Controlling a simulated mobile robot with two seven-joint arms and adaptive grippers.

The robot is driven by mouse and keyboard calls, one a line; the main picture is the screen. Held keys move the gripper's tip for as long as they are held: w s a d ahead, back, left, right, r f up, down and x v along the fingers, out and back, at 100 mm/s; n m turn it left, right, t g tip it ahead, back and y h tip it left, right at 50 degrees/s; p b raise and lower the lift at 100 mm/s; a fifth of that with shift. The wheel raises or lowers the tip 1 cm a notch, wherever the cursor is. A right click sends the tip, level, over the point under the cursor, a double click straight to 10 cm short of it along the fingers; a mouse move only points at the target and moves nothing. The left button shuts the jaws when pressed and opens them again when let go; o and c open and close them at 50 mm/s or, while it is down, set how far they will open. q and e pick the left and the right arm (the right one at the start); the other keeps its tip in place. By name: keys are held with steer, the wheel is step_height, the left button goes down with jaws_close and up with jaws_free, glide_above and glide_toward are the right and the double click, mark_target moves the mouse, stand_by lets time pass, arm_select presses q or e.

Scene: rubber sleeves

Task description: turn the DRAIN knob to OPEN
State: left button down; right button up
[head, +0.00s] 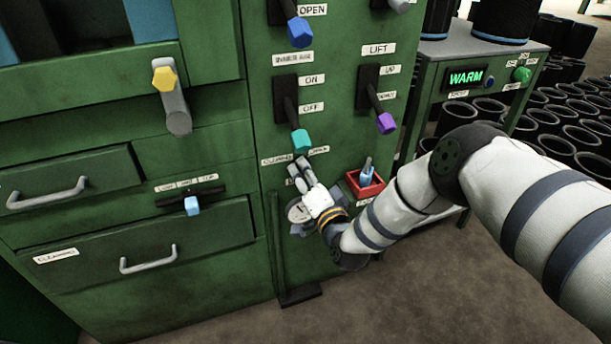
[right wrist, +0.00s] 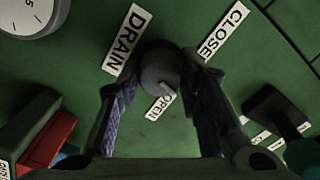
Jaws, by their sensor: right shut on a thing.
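The DRAIN knob (right wrist: 160,72) is a dark grey round knob on the green panel, seen in the right wrist view. The DRAIN label (right wrist: 127,40), the CLOSED label (right wrist: 224,32) and the OPEN label (right wrist: 161,104) surround it; the OPEN label is partly covered. My right gripper (right wrist: 163,82) has its two fingers on either side of the knob and is shut on it. I cannot tell for sure which way the knob points. In the head view my right gripper (head: 302,178) is at the panel and hides the knob. My left gripper is not in view.
A teal-handled lever (head: 301,141) hangs just above my right gripper, with a purple-handled lever (head: 387,123) to its right. A red box (head: 364,184) is close by on the right. A round gauge (head: 298,211) sits just below the gripper.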

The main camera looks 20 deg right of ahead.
steer(key=shift+a+m+b, duration=0.1)
steer(key=shift+m+b, duration=0.55)
steer(key=shift+m, duration=2.55)
steer(key=o, duration=1.2)
steer(key=shift+c, duration=0.2)
steer(key=s, duration=1.2)
steer(key=shift+d, duration=0.25)
